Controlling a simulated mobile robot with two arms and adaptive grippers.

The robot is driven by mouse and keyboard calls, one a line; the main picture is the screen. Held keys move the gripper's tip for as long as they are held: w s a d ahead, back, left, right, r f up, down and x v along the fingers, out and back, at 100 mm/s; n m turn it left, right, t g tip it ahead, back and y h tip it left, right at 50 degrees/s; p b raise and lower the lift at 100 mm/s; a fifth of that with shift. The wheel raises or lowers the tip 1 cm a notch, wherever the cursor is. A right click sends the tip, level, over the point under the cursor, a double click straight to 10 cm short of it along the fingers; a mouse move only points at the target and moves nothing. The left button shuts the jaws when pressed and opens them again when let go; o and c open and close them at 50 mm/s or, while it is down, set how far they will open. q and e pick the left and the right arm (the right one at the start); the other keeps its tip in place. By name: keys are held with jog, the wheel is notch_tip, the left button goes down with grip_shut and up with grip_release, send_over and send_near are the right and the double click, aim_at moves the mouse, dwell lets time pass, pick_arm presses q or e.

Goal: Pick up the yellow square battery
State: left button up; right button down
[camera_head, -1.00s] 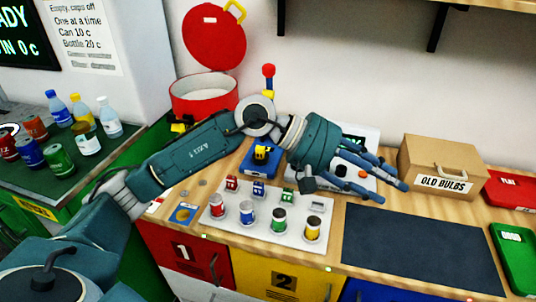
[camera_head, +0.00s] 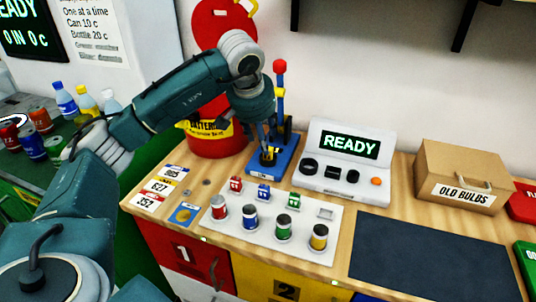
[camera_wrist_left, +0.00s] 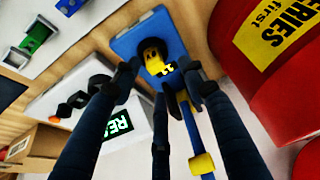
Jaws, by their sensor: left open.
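The yellow square battery (camera_wrist_left: 153,56), yellow with black marks, sits on the blue base of a lever device (camera_head: 284,165). In the head view it is partly hidden by my fingers. My left gripper (camera_head: 267,143) points down over the device with its dark fingers close around the battery. In the left wrist view the open fingers (camera_wrist_left: 155,85) reach toward the battery from below, with the battery just beyond and between their tips. I cannot tell whether any finger touches it. My right gripper is not in view.
A white tray (camera_head: 240,232) holds small square and round batteries, with one empty square spot. A red bin (camera_head: 217,148) stands close left of the gripper. A tester reading READY (camera_head: 345,165) is right of it. A dark mat (camera_head: 430,255) lies clear at right.

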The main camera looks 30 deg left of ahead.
pick_arm(q)
jog(key=x, duration=0.2)
jog(key=p+x, duration=0.1)
jog(key=shift+w+d+f, duration=0.25)
jog(key=shift+d+f, duration=0.1)
jog(key=shift+w+a+f, duration=0.1)
jog(key=shift+w+f, duration=0.15)
jog(key=shift+f, duration=0.2)
grip_shut()
